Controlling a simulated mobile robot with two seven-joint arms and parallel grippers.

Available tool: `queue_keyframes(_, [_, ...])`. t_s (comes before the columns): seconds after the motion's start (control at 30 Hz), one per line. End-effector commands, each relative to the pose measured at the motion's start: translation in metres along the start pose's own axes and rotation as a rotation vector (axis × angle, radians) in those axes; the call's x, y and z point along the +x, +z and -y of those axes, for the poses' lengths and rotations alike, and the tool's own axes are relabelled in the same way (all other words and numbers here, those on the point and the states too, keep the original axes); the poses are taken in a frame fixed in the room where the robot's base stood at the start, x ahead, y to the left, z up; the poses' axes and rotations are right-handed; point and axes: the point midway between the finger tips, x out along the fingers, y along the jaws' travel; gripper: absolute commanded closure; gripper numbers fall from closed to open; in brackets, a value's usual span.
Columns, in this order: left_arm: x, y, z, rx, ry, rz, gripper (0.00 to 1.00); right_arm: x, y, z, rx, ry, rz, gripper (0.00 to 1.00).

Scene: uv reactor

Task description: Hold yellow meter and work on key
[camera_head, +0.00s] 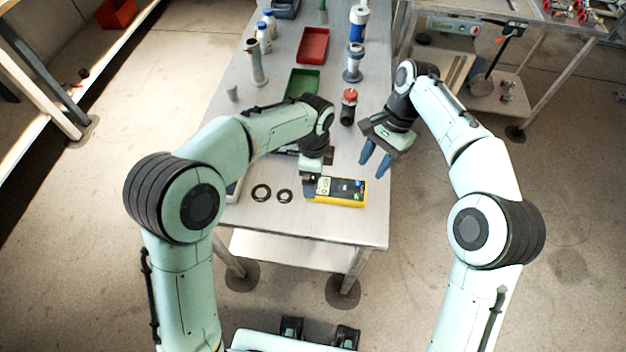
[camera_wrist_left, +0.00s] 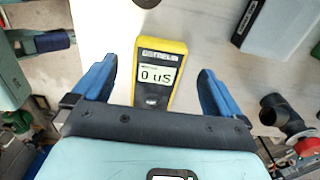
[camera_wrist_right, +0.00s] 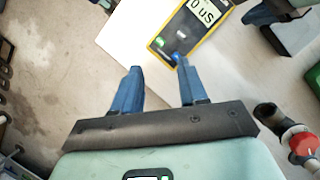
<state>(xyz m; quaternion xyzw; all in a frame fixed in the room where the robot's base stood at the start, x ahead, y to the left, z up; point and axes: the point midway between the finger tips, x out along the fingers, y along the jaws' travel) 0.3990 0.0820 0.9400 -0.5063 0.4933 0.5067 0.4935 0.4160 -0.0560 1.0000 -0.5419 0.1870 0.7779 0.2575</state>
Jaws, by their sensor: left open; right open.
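The yellow meter (camera_head: 341,191) lies on the table near its front edge, its display facing up. In the left wrist view the meter (camera_wrist_left: 157,75) sits between the open blue fingers of my left gripper (camera_wrist_left: 157,95), and its screen reads "0 uS". In the head view my left gripper (camera_head: 310,185) is over the meter's left end. My right gripper (camera_head: 375,162) is open and empty, above the table's right edge, behind and right of the meter. In the right wrist view the meter (camera_wrist_right: 185,35) lies beyond the open fingers (camera_wrist_right: 157,75). Its keys are partly visible.
A green tray (camera_head: 302,84), a red tray (camera_head: 313,45) and several bottles are farther back. Open floor lies right of the table.

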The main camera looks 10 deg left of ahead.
Motion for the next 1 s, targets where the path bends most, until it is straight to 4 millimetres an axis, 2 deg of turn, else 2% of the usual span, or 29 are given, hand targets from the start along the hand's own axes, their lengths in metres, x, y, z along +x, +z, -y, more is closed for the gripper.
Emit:
queue_keyframes(0.1, [0.022,0.000,0.000,-0.001,0.003,0.002,0.00,0.000,0.000,0.000,0.000,0.000,0.000,0.57])
queue_keyframes(0.3, [0.045,0.000,0.000,-0.001,0.001,0.000,0.00,0.000,0.000,0.000,0.000,0.000,0.000,0.57])
queue_keyframes(0.7, [0.051,0.000,0.000,-0.002,-0.001,-0.001,0.00,0.000,0.000,0.000,0.000,0.000,0.000,0.57])
queue_keyframes(0.77, [0.051,0.000,0.000,-0.002,-0.001,-0.001,0.16,0.000,0.000,0.000,0.000,0.000,0.000,0.57])
queue_keyframes(0.9, [0.051,0.000,0.001,-0.002,-0.002,-0.001,0.62,0.000,0.000,0.000,0.000,0.000,0.000,0.57])
queue_keyframes(0.93, [0.051,0.000,0.001,-0.002,-0.002,-0.001,0.62,0.000,0.000,0.000,0.000,0.000,0.000,0.57])
queue_keyframes(1.0, [0.051,0.000,0.001,-0.002,-0.002,-0.001,0.62,0.000,0.000,0.000,0.000,0.000,0.000,0.80])
